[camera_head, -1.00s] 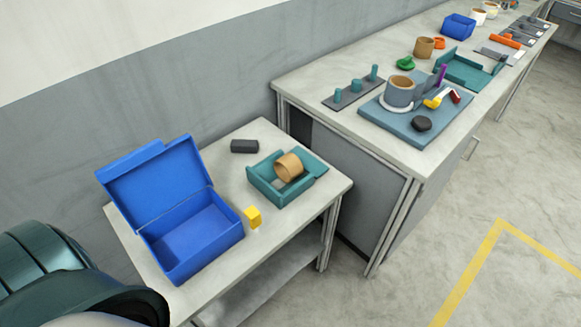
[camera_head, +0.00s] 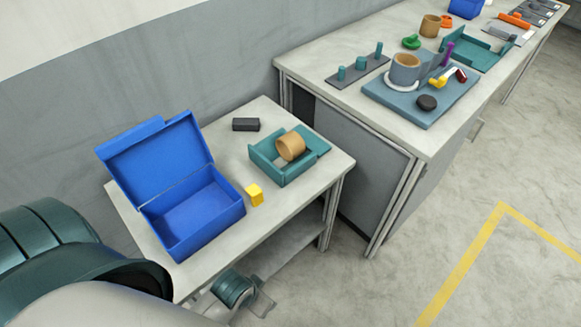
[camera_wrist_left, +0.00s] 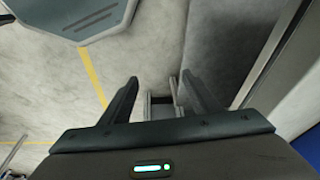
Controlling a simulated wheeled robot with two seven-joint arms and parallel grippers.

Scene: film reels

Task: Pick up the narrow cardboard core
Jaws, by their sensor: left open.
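A tan cardboard core (camera_head: 291,146) lies tilted in an open teal tray (camera_head: 262,170) on the small table. A second tan core (camera_head: 430,25) stands on the long bench at the back. A tan ring (camera_head: 406,60) shows at the top of a grey cup-like part (camera_head: 404,73) on a blue-grey board. I cannot tell from these frames which core is narrowest. My left gripper (camera_wrist_left: 160,82) is open and empty in the left wrist view, over floor, with no core between its fingers. My right gripper is not in view.
An open blue box (camera_head: 195,211), a yellow block (camera_head: 254,195) and a dark block (camera_head: 246,124) share the small table (camera_head: 215,147) with the tray. The long bench (camera_head: 310,65) stands behind it on the right. Floor at the right is clear.

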